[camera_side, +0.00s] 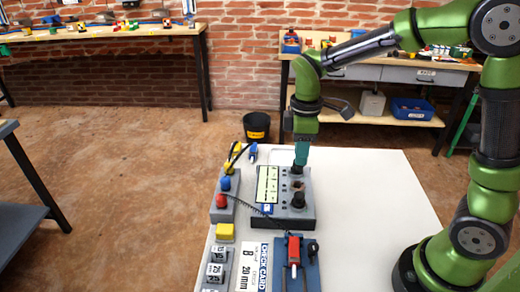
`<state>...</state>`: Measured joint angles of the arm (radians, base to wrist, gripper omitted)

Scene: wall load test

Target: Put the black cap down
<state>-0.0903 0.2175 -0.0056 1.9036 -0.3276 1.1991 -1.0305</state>
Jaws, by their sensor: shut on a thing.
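My gripper (301,160) points down over the far end of a grey test box (307,214) on the white table. Its jaws are shut. A small dark piece (298,171) shows at the tips, which looks like the black cap; it is too small to see clearly. I cannot tell if it touches the box. The box has a pale display panel (267,184), a brownish round opening (297,185) and a dark round knob (298,200) on its top.
Left of the box stand yellow, blue and red plugs (222,201) with a black coiled cable. In front are a yellow button (225,231), number blocks (215,272), a check card (254,267) and a blue fixture (297,268). The table's right side (370,190) is clear.

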